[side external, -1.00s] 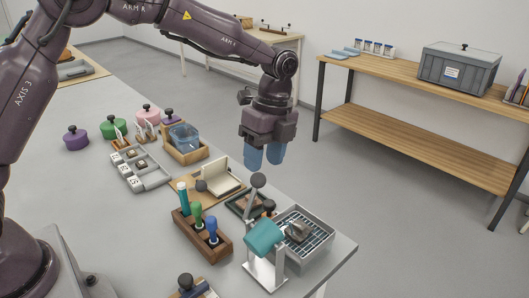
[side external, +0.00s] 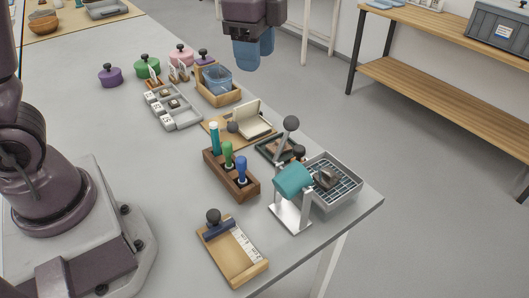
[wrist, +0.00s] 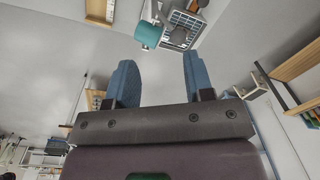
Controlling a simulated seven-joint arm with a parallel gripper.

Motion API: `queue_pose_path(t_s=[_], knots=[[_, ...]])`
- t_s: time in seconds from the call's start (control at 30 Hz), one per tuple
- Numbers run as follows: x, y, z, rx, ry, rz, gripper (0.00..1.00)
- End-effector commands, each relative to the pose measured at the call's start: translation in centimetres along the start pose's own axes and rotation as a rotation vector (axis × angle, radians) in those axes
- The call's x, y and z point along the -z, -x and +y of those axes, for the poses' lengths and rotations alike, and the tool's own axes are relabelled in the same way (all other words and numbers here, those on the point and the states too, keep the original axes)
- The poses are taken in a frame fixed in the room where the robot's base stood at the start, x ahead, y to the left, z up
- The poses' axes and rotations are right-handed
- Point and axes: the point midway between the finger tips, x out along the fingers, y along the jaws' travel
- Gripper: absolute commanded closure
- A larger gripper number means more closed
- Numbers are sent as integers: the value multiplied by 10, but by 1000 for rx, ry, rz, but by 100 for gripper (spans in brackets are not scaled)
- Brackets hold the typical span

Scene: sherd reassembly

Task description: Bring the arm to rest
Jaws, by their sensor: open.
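My gripper (side external: 253,53) hangs at the top of the side view, its blue fingers pointing down, well above and beyond the table (side external: 120,170). The arm above it is cut off by the picture's edge. In the wrist view my gripper (wrist: 160,78) shows two blue fingers set wide apart, with nothing between them. The fingers touch nothing.
A teal-headed lever stand (side external: 293,181) and a grey wire-rack tray (side external: 345,190) stand near the table's right corner. Floor (side external: 440,170) lies open on the right.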

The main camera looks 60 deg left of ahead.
Motion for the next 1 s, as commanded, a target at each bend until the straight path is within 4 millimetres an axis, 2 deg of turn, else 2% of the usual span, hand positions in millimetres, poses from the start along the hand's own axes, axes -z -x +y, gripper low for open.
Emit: queue_pose_path(t_s=[0.03,0.2,0.33,0.5,0.7,1.0], knots=[[-14,15,11,41,92,27,52],[-56,40,49,138,412,129,52],[-85,46,78,191,648,228,52],[-110,41,106,220,883,342,52],[-121,35,119,225,1002,405,52],[-122,34,120,224,1010,406,52]])
